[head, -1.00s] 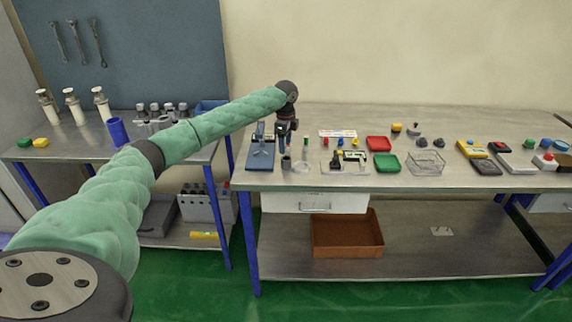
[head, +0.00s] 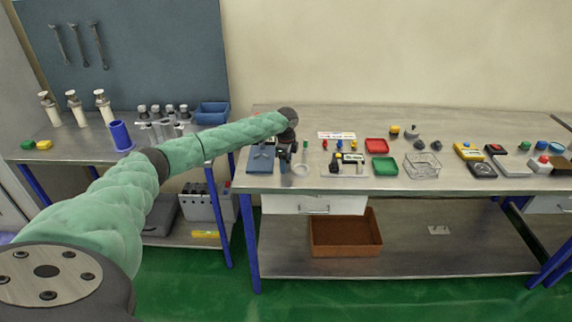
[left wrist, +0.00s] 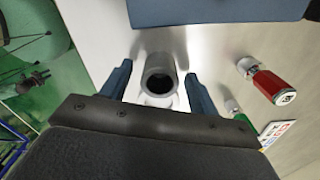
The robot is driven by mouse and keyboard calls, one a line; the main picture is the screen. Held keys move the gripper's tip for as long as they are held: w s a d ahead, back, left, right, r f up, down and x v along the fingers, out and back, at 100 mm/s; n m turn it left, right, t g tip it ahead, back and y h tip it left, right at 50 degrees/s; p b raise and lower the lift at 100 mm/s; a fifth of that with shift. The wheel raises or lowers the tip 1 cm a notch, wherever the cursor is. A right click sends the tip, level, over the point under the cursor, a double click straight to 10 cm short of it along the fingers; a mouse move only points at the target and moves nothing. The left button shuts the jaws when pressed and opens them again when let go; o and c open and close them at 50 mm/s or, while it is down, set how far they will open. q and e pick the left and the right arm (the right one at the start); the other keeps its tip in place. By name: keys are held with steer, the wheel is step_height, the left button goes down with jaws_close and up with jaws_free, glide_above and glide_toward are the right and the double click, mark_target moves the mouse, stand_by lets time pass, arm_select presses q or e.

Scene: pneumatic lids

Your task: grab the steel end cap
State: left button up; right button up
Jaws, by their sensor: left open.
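The steel end cap (left wrist: 160,72) is a grey hollow cylinder in the left wrist view, its round dark opening facing the camera. My left gripper (left wrist: 158,69) is open, with one blue finger on each side of the cap and a visible gap on both sides. In the head view my left gripper (head: 286,166) points down at the front left of the right-hand table, beside the blue stand. It hides the cap there. My right gripper is not in view.
The blue stand (head: 261,158) is close to the left; its blue base (left wrist: 215,9) also shows in the wrist view. A red cylinder (left wrist: 271,86) lies to the right there. Red (head: 377,146) and green (head: 385,166) trays and a wire basket (head: 422,165) are further right.

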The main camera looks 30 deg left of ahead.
arm_select(q)
steer(key=shift+f, duration=0.25)
steer(key=shift+c, duration=0.4)
jaws_close()
steer(key=shift+r, duration=0.15)
